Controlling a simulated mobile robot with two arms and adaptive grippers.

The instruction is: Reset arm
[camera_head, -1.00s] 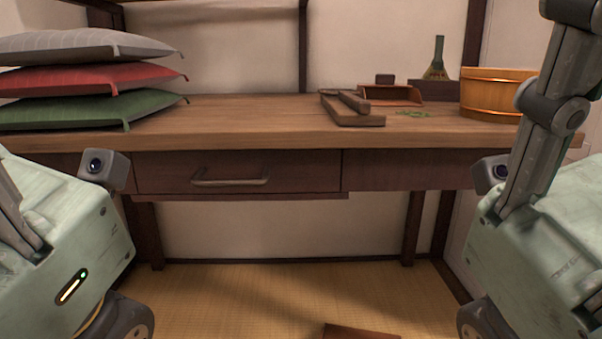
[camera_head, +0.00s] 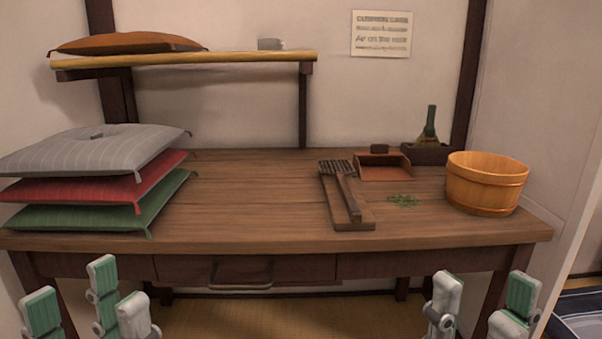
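My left gripper (camera_head: 82,302) is at the lower left of the head view, with its green and grey fingers pointing up and spread apart. My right gripper (camera_head: 482,305) is at the lower right, its fingers also spread, with nothing between them. Both grippers are open and empty. They show in front of the near edge of the wooden desk (camera_head: 270,215), low in the picture. The arms behind the fingers are cut off by the bottom edge of the view.
Stacked grey, red and green cushions (camera_head: 95,150) lie at the desk's left. A dark brush (camera_head: 345,190) lies on a wooden board (camera_head: 356,222); a dustpan (camera_head: 384,168), green scraps (camera_head: 404,200) and a wooden tub (camera_head: 487,183) are at right. A wall shelf (camera_head: 190,61) holds an orange cushion (camera_head: 128,42).

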